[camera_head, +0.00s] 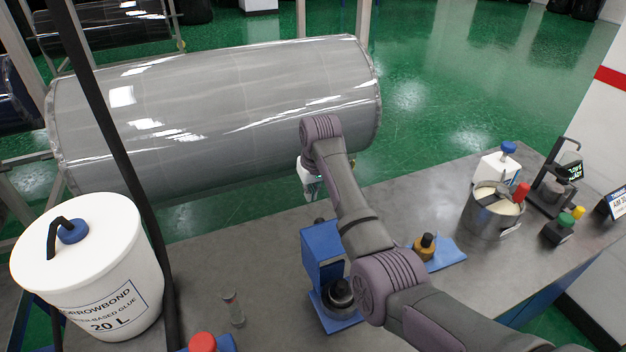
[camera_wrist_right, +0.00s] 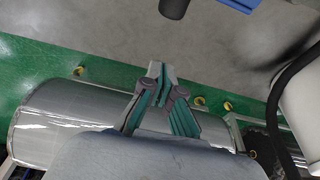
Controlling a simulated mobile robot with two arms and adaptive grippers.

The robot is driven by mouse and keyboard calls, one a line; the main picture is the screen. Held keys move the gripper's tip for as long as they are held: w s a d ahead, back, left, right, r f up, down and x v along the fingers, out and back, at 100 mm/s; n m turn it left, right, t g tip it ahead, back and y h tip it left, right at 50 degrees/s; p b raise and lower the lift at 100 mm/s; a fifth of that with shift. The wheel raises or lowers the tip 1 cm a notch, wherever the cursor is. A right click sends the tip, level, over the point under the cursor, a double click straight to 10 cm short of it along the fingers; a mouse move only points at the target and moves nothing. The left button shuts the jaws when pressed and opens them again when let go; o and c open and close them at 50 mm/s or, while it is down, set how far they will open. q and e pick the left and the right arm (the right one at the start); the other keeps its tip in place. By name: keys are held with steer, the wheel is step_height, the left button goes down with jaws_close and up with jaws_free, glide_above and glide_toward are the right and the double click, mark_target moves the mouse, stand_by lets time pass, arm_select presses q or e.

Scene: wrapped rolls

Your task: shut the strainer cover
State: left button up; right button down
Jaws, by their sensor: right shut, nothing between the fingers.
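I cannot tell for sure which part is the strainer cover. A blue stand (camera_head: 322,248) with an upright box-like part and a flat base stands on the bench, with a dark round part (camera_head: 339,292) low on it. My right arm passes just right of it and hides some of it. My right gripper (camera_head: 311,184) is beyond the stand, near the bench's far edge, partly hidden by its own wrist. In the right wrist view the gripper's fingers (camera_wrist_right: 160,84) are together and empty, above the bench edge. My left gripper is not in view.
A large wrapped roll (camera_head: 215,110) lies behind the bench. A white glue bucket (camera_head: 85,262) stands at left. A metal pot (camera_head: 490,212), a white bottle (camera_head: 497,165) and a scale-like device (camera_head: 556,190) stand at right. A small amber bottle (camera_head: 424,248) is right of my arm.

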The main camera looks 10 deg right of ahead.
steer(key=s+f+p, duration=0.1)
steer(key=f+p, duration=0.1)
steer(key=p, duration=0.1)
steer(key=s+f+p, duration=0.1)
steer(key=f, duration=0.1)
steer(key=shift+s+d, duration=0.3)
steer(key=shift+d, duration=0.1)
